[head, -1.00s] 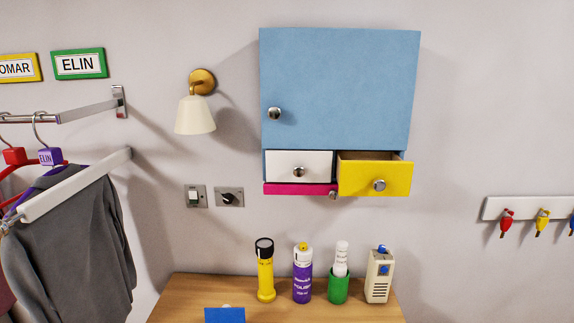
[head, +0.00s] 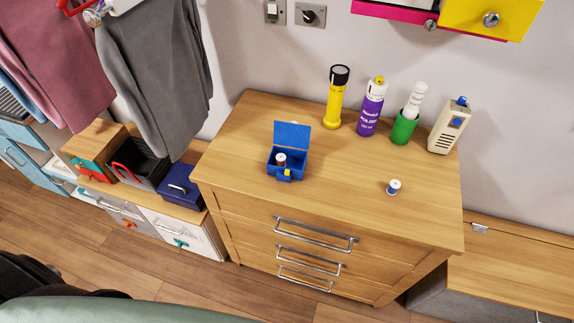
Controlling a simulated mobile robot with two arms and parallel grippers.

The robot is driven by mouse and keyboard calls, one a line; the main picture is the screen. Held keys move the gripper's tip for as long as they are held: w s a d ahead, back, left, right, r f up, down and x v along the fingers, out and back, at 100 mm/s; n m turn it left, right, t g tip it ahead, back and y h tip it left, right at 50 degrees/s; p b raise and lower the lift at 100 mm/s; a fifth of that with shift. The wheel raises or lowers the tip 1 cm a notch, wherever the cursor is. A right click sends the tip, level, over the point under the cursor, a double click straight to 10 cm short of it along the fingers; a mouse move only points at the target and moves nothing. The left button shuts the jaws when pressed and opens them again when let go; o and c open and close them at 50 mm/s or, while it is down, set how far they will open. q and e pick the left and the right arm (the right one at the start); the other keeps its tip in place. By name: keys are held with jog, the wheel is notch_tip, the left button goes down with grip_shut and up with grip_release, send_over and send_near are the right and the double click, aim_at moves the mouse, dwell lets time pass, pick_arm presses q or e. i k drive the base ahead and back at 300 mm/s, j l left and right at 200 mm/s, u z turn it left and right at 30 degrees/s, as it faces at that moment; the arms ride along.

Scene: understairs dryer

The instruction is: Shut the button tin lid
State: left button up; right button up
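A small blue tin (head: 287,164), which I take for the button tin, stands on top of the wooden chest of drawers. Its blue lid (head: 292,136) is open and stands up at the back. A small dark red and white thing, like a thread spool (head: 281,160), shows inside. A yellow piece, perhaps a catch, shows at the tin's front. Neither of my grippers is in view.
On the chest top (head: 235,150) stand a yellow torch (head: 334,100), a purple spray can (head: 371,108), a green cup (head: 404,128), a beige device (head: 447,128) and a small blue-and-white spool (head: 393,187). The front of the top is mostly clear. Clothes hang at the left.

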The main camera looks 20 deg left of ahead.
aim_at(293, 134)
jog(key=l+u, duration=0.3)
jog(key=l, duration=0.6)
jog(key=l+u, duration=0.3)
jog(key=l, duration=0.6)
jog(key=k, duration=0.05)
